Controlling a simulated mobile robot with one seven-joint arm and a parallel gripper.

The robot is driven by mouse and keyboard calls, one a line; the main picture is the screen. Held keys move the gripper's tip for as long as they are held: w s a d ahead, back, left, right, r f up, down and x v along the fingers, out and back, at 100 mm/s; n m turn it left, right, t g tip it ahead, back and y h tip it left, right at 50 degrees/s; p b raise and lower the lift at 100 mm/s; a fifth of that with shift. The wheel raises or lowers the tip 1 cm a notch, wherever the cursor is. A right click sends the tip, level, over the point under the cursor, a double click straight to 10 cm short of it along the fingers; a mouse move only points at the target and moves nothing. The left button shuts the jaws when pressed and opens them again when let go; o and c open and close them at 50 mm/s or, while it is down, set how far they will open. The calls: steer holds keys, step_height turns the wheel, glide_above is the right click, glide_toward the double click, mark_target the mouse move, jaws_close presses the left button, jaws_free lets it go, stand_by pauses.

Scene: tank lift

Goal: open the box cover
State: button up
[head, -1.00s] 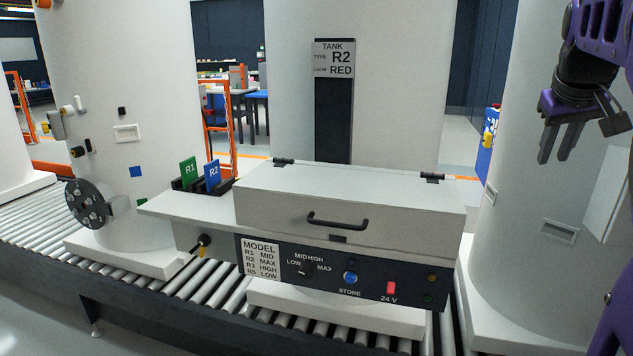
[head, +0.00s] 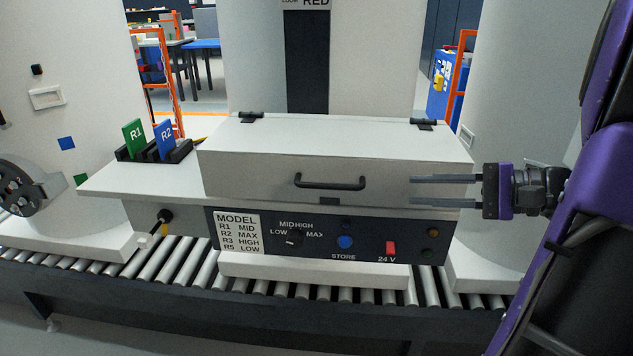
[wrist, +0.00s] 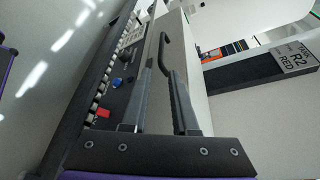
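The box cover (head: 250,172) is a light grey lid with two black hinges at its back edge. It is closed on the box. A black bar handle (head: 330,182) sits on its front face; it also shows in the wrist view (wrist: 163,50). My gripper (head: 412,187) is to the right of the handle, level with it, its two fingers pointing left. The fingers are apart and empty, in front of the right part of the cover. In the wrist view my gripper (wrist: 160,75) is open, with the handle beyond the fingertips.
Below the cover is a dark control panel (head: 375,228) with a knob, a blue button and a red switch. Green and blue cards (head: 164,138) stand in a black rack at left. White tanks flank the box. A roller conveyor (head: 190,262) runs underneath.

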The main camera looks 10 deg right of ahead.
mark_target(337, 186)
steer(key=b+x, duration=0.1)
steer(key=x, duration=1.6)
steer(key=shift+w+a+r+b, duration=0.1)
steer(key=shift+w+r+b, duration=0.05)
steer(key=shift+b, duration=0.2)
steer(key=shift+c, duration=0.2)
jaws_close()
stand_by(0.4)
